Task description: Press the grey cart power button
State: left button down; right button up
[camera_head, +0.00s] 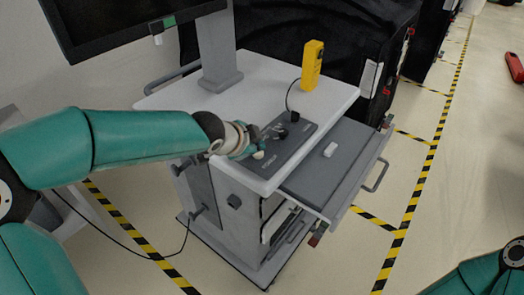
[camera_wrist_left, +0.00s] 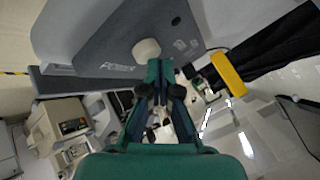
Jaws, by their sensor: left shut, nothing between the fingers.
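The grey cart's top carries a dark grey control panel (camera_head: 288,150). A round whitish power button (camera_head: 259,155) sits at the panel's near left end. In the left wrist view the pale button (camera_wrist_left: 146,49) is beside the word POWER on the panel (camera_wrist_left: 95,48). My left gripper (camera_head: 247,150) is shut and empty, at the button. In the left wrist view the closed fingertips (camera_wrist_left: 160,69) lie just right of and below the button. I cannot tell whether they touch it. My right gripper is out of view.
A yellow device (camera_head: 312,65) with a black cable stands on the white cart top (camera_head: 262,74). A monitor on a grey post (camera_head: 218,50) rises behind my left arm. A grey drawer or shelf (camera_head: 335,178) with a small white object extends right. Black-covered carts stand behind.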

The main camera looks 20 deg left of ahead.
pick_arm(q)
jog(key=shift+r, duration=0.15)
notch_tip(320, 180, up, 6)
jog(key=p, duration=0.5)
dwell(0.6)
